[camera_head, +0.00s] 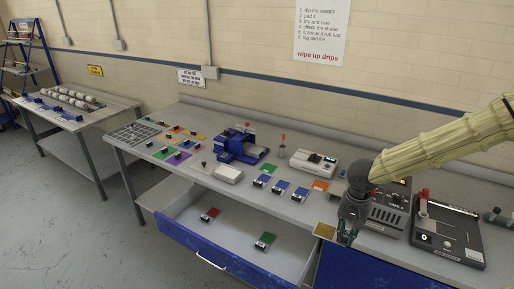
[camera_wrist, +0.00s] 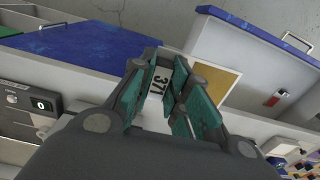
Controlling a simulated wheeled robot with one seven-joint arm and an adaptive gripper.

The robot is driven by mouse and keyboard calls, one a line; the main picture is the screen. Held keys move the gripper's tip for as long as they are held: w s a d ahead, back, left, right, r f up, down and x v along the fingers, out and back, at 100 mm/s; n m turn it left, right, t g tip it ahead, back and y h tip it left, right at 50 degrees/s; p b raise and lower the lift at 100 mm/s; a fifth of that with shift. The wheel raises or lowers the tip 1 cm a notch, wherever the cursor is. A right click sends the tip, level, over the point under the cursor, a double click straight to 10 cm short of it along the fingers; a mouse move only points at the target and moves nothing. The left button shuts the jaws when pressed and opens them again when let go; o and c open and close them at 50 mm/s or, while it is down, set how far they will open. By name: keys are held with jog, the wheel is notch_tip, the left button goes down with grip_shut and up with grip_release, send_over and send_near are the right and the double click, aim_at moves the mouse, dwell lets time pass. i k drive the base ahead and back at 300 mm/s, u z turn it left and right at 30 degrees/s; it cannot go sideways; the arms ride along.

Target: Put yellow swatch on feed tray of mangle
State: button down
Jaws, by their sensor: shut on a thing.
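The yellow swatch (camera_head: 324,231) is a small ochre square at my gripper (camera_head: 346,238), above the front edge of the bench on the right. In the wrist view, the swatch (camera_wrist: 218,84) sticks out beside the fingers, and a white tag marked 371 (camera_wrist: 159,80) sits between the teal fingers of my gripper (camera_wrist: 170,88). My gripper is shut on the swatch's tagged holder. A blue machine (camera_head: 240,146), which looks like the mangle, stands left of my gripper on the bench. A pale plate (camera_head: 228,174) lies at its front; I cannot tell whether this is the feed tray.
An open drawer (camera_head: 178,232) below the bench holds a red (camera_head: 211,213) and a green swatch (camera_head: 267,238). Several blue swatches and an orange one (camera_head: 321,185) lie between the blue machine and my gripper. A grey box (camera_head: 389,213) and a levered device (camera_head: 448,234) stand at right.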

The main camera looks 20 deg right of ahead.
aim_at(253, 148)
jog(key=u, duration=0.05)
jog(key=i, duration=1.85)
